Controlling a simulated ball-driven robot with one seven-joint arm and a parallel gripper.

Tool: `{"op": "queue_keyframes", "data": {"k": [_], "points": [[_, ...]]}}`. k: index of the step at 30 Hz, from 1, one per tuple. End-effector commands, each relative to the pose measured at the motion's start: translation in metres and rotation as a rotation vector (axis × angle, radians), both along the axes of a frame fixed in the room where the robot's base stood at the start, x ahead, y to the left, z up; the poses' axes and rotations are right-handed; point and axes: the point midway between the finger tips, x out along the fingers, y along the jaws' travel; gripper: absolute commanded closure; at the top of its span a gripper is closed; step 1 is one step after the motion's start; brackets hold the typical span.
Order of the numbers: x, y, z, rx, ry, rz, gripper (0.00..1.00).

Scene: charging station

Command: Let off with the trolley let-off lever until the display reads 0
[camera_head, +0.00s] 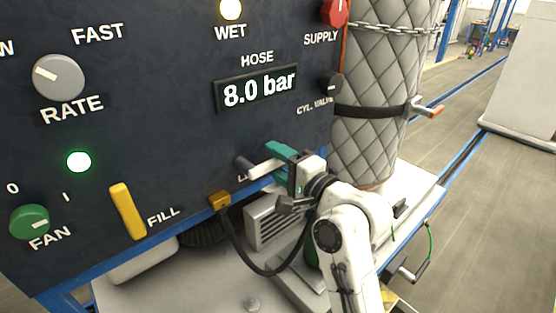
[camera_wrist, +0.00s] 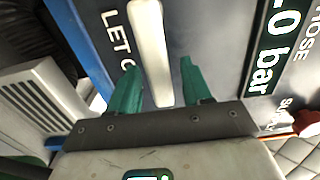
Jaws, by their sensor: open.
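The hose display (camera_head: 257,88) on the dark panel reads 8.0 bar; part of it also shows in the wrist view (camera_wrist: 272,45). The pale let-off lever (camera_head: 261,170) sticks out of the panel below the display, its label mostly hidden by my gripper. My gripper (camera_head: 284,158) has teal fingers and is open at the lever.
On the panel are a yellow fill lever (camera_head: 127,211), a green fan knob (camera_head: 30,222), a grey rate knob (camera_head: 59,76) and a red supply knob (camera_head: 333,11). A chained, quilted cylinder (camera_head: 374,80) stands right of the panel. A black hose (camera_head: 262,270) hangs below.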

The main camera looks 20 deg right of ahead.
Motion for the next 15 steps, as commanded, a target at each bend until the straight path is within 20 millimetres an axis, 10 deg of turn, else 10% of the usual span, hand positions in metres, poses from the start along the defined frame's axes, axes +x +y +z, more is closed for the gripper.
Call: {"op": "queue_keyframes", "data": {"k": [15], "points": [[-0.0003, -0.0002, -0.0003, 0.000, 0.001, 0.000, 0.93]]}}
